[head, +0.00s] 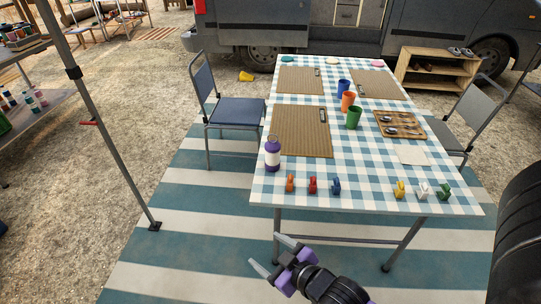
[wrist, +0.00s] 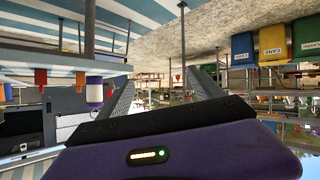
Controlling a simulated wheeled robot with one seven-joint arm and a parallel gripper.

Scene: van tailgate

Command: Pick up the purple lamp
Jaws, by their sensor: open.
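The purple lamp (head: 272,155), with a pale middle band, stands upright on the table (head: 380,160) near its front left corner. It also shows upside down in the wrist view (wrist: 94,92), left of the fingers. My gripper (head: 272,255) is open and empty, in front of the table and nearer to me than the lamp, low in the head view. Its two fingers also show in the wrist view (wrist: 162,90), apart with nothing between them.
An orange figure (head: 290,184), a red figure (head: 312,186) and a blue figure (head: 336,186) stand near the lamp at the table's front edge. A brown mat (head: 300,140) lies behind it. A blue chair (head: 235,110) stands left; a pole (head: 110,135) stands further left.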

